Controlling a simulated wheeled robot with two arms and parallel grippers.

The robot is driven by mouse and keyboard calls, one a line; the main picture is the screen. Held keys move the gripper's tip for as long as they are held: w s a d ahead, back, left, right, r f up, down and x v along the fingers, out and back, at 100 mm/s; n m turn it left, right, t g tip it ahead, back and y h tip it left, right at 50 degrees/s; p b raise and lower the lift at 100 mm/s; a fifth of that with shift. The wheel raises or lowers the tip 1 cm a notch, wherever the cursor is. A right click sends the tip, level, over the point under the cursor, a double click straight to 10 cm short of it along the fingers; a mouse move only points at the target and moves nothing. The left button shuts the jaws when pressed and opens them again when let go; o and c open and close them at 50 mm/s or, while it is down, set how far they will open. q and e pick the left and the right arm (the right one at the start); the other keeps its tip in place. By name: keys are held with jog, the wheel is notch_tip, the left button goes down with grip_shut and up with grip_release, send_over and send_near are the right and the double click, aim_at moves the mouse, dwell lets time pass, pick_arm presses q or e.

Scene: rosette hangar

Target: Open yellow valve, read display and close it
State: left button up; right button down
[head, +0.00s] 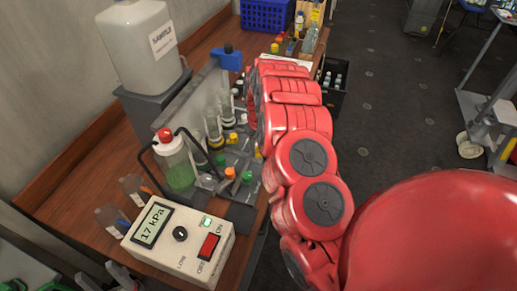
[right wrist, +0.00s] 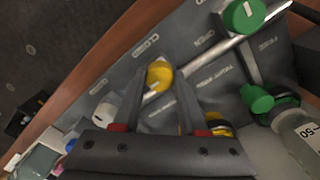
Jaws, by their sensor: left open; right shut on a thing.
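In the right wrist view a yellow valve knob (right wrist: 160,77) sits on a grey labelled panel, on a silver pipe. My right gripper (right wrist: 160,70) has its two fingers on either side of this knob and is shut on it. In the head view my red right arm hides most of this gripper; a bit of yellow (head: 258,153) shows beside the arm. The display (head: 152,225) on a cream box reads 17 kPa. My left gripper (head: 104,280) is open and empty at the lower left edge, in front of the box.
The cream box has a black knob (head: 180,233) and a red switch (head: 208,246). A bottle with green liquid (head: 176,163) stands behind it. Green valve knobs (right wrist: 243,17) are near the yellow one. A white canister (head: 138,45) and a blue crate (head: 265,14) stand further back.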

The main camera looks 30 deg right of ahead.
jog(key=shift+c, duration=2.2)
grip_release()
notch_tip(320, 180, up, 10)
jog(key=p, duration=0.9)
notch_tip(320, 180, up, 5)
jog(key=p, duration=0.2)
send_over(258, 150)
jog(key=shift+s+r, duration=0.1)
jog(key=shift+r, duration=1.1)
jog(key=shift+f, duration=0.1)
